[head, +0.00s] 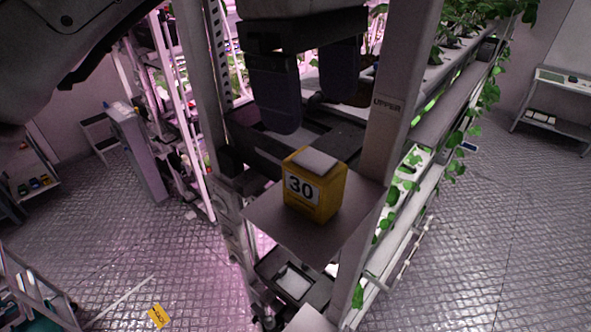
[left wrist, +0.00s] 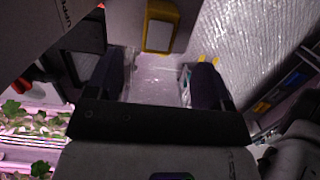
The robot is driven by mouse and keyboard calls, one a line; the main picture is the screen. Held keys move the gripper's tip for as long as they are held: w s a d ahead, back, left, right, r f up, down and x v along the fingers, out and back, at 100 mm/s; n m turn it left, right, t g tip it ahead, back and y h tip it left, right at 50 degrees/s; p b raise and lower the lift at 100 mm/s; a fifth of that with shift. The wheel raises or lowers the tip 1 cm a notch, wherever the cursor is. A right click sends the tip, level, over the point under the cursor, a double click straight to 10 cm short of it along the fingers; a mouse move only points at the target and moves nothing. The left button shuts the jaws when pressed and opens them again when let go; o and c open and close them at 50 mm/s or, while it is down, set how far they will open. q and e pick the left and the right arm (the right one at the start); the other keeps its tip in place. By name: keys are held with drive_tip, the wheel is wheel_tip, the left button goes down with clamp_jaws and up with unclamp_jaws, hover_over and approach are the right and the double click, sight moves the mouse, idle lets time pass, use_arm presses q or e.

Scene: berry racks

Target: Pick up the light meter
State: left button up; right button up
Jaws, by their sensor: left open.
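A yellow box (head: 315,187) with a pale top and a white label reading 30 stands upright on a small grey shelf plate (head: 265,222). No label names it as the light meter. It also shows at the top of the left wrist view (left wrist: 161,27), as a yellow frame around a pale panel. My left gripper (head: 310,113) is open and empty, with its two dark fingers above and behind the box in the head view. In the left wrist view the open fingers (left wrist: 157,68) point toward the box, apart from it. My right gripper is not in view.
A grey post marked UPPER (head: 392,120) rises right beside the plate, and another post (head: 203,90) stands at its left. A black tray (head: 318,296) is below. Plant racks (head: 425,215) run along the right. A yellow floor sign (head: 158,316) lies at lower left.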

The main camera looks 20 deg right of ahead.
sight(315, 160)
use_arm(q)
drive_tip(key=f, duration=0.2)
drive_tip(key=f+b, duration=0.1)
drive_tip(key=f, duration=0.1)
drive_tip(key=shift+s+d, duration=0.1)
drive_tip(key=shift+s, duration=0.15)
drive_tip(key=shift+s+d+f+p, duration=0.15)
drive_tip(key=shift+f+p, duration=0.4)
drive_tip(key=shift+f, duration=2.1)
drive_tip(key=c, duration=1.2)
drive_tip(key=shift+o, duration=0.2)
drive_tip(key=shift+r, duration=0.15)
